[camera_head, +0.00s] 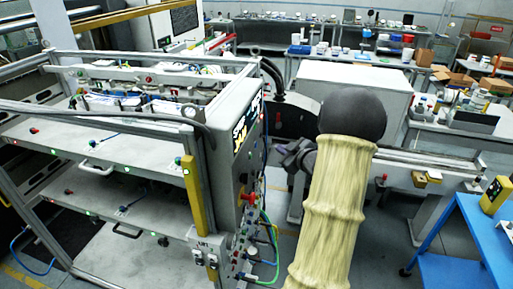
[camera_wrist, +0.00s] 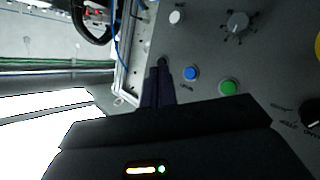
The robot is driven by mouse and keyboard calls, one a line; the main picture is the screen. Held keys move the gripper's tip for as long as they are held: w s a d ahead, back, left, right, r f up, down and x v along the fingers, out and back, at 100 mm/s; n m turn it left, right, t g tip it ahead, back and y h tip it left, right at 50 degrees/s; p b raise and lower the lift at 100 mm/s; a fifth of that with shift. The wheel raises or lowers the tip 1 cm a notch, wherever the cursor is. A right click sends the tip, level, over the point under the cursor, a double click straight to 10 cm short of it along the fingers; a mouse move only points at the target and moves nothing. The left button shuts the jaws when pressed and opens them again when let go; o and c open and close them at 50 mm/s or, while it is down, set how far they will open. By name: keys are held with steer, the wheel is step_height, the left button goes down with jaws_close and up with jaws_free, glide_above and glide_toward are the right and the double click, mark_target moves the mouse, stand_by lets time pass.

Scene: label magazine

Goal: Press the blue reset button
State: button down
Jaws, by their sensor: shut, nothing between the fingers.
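The blue button (camera_wrist: 191,73) is a small round button on a grey control panel (camera_wrist: 205,50) in the wrist view. My gripper (camera_wrist: 160,72) has its dark fingers shut and empty. In that view the fingertips appear just left of the blue button, over the panel's edge area, and do not cover it. I cannot tell how far they are from the panel surface. In the head view my gripper (camera_head: 290,155) is beside the machine's control box (camera_head: 237,145), partly hidden by my sleeved arm. The blue button cannot be made out there.
A green button (camera_wrist: 229,87), a white button (camera_wrist: 177,17), a grey knob (camera_wrist: 238,22) and a black knob (camera_wrist: 312,110) share the panel. A blue cable (camera_wrist: 117,45) runs near its left edge. A blue cart (camera_head: 455,245) stands at the right.

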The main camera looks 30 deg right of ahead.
steer(key=shift+w+a+b, duration=0.55)
steer(key=shift+w+a, duration=1.05)
steer(key=shift+w, duration=0.3)
stand_by(0.6)
steer(key=shift+w+a, duration=0.3)
steer(key=shift+w, duration=0.05)
steer(key=shift+w+a+b, duration=0.3)
stand_by(1.0)
steer(key=shift+s+d, duration=0.55)
steer(key=shift+s, duration=0.1)
steer(key=s+d+p, duration=0.1)
steer(key=s+d, duration=0.2)
steer(key=shift+s+d, duration=0.15)
steer(key=shift+s, duration=0.25)
stand_by(0.3)
